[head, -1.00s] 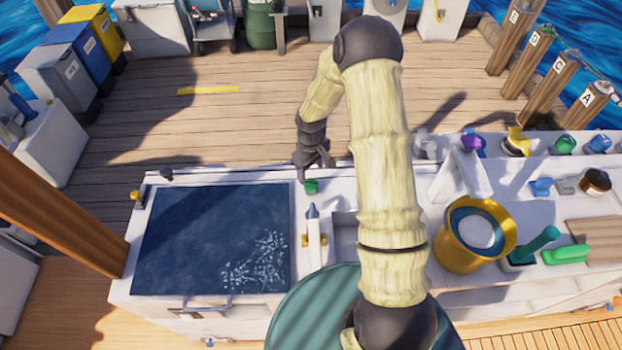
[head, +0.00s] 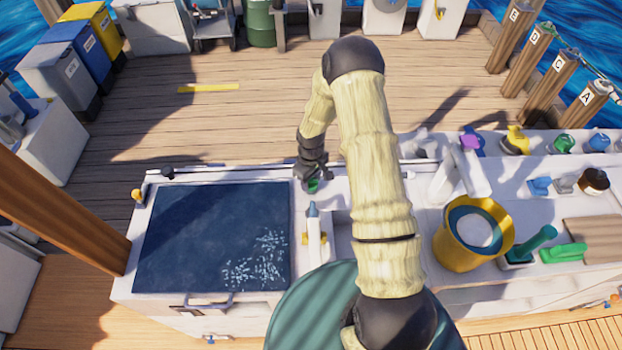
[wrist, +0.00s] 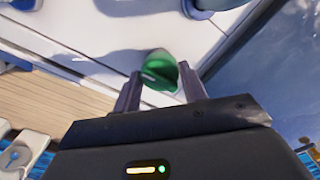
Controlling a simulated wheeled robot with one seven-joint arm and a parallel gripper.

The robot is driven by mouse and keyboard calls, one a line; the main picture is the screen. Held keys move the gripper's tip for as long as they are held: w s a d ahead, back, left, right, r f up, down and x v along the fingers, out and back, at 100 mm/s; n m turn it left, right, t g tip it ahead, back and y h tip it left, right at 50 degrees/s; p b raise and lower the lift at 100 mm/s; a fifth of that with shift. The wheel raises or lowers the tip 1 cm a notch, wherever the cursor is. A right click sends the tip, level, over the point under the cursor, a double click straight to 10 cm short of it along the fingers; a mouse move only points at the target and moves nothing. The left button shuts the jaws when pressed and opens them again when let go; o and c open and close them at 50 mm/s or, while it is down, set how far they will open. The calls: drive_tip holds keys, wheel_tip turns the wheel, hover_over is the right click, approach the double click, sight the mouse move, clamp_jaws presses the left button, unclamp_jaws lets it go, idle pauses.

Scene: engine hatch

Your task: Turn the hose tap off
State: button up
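A small green knob (head: 313,186) stands on the white counter near its back edge, to the right of the dark blue hatch panel. It seems to be the hose tap, but no label shows. My gripper (head: 312,178) is right over it, pointing down, and partly hides it. In the wrist view the green knob (wrist: 160,70) lies between the two dark fingertips of my gripper (wrist: 160,80). The fingers are apart, one on each side of it. I cannot tell whether they touch it.
A white spout with yellow handles (head: 314,238) stands just in front of the green knob, beside a sink (head: 345,235). The dark blue hatch panel (head: 205,230) lies left. A yellow bucket (head: 450,245) and green tools stand right.

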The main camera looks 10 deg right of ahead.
drive_tip(key=shift+m, duration=0.4)
drive_tip(key=m+b, duration=0.2)
drive_tip(key=m, duration=0.2)
drive_tip(key=shift+w, duration=0.1)
drive_tip(key=m+b, duration=0.2)
drive_tip(key=m, duration=0.2)
drive_tip(key=shift+m, duration=0.3)
drive_tip(key=m, duration=0.4)
drive_tip(key=shift+m, duration=2.4)
drive_tip(key=o, duration=1)
drive_tip(key=shift+c, duration=0.2)
